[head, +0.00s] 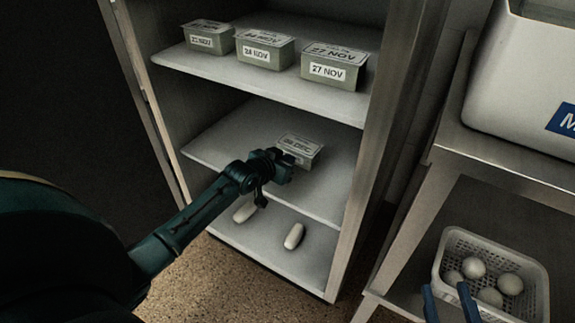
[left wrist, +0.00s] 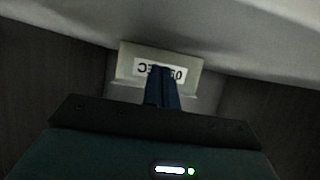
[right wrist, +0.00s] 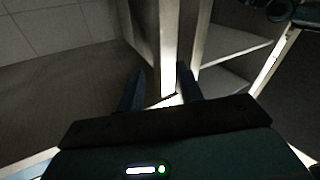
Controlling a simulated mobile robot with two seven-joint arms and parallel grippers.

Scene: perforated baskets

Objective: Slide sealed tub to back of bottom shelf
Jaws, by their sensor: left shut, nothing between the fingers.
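A small grey-green sealed tub (head: 301,149) with a dated DEC label sits on the cabinet's middle shelf (head: 228,140), below the shelf of three tubs. In the left wrist view the tub (left wrist: 125,62) is straight ahead, its label upside down. My left gripper (head: 284,166) is shut and empty in front of the tub. My right gripper (head: 449,290) is open and empty at the lower right, over a basket. Its spread fingers (right wrist: 160,80) face a cabinet post.
Three tubs, including one marked 27 NOV (head: 333,68), stand on the upper shelf (head: 265,83). Two white rounded items (head: 294,236) lie on the cabinet floor. A perforated basket (head: 450,246) of white balls and a large white bin (head: 510,80) are on the right-hand rack.

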